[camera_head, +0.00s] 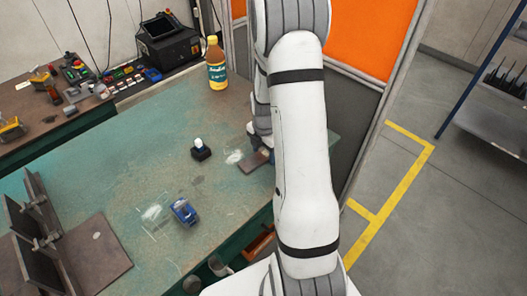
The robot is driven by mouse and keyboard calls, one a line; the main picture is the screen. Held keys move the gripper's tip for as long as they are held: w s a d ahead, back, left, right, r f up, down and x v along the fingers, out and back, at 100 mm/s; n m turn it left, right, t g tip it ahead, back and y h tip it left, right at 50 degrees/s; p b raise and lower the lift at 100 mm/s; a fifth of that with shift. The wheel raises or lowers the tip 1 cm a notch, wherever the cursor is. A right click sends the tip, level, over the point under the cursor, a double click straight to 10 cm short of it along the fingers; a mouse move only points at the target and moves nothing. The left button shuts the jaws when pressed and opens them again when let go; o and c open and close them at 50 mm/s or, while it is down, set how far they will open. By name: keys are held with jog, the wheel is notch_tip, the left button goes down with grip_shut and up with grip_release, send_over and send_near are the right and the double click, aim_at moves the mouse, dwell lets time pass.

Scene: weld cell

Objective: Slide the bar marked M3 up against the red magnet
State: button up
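A flat brown-grey metal piece (255,161) lies near the right side of the green table, partly hidden behind my arm. I cannot read any marking on it, so I cannot tell whether it is the bar M3. A small blue block-like thing (184,211) lies at the middle front of the table. A small dark block with a white top (201,149) stands behind it. I cannot make out a red magnet on this table. My wrist comes down just above the flat piece; my gripper is mostly hidden by my arm, and its fingers do not show clearly.
Dark upright plates on a brown base plate (103,254) stand at the table's left front. A side bench at the back left holds tools and a black machine (168,42). The table's (110,175) middle is mostly clear.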

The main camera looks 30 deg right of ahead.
jog(key=shift+o, duration=0.8)
jog(key=shift+d, duration=0.1)
jog(key=shift+r, duration=0.1)
jog(key=shift+w+r, duration=0.1)
jog(key=shift+r, duration=0.2)
notch_tip(320, 180, up, 7)
jog(key=shift+r, duration=0.1)
jog(key=s+a+r+m+t, duration=0.1)
jog(key=s+a+r+m, duration=0.6)
jog(key=s+r+m, duration=0.1)
jog(key=s+a+r+m+t, duration=0.1)
jog(key=s+a+r+m, duration=0.6)
jog(key=s+m, duration=0.3)
jog(key=r+m, duration=0.1)
jog(key=m, duration=0.2)
jog(key=shift+s+m+t, duration=0.3)
jog(key=shift+s, duration=0.05)
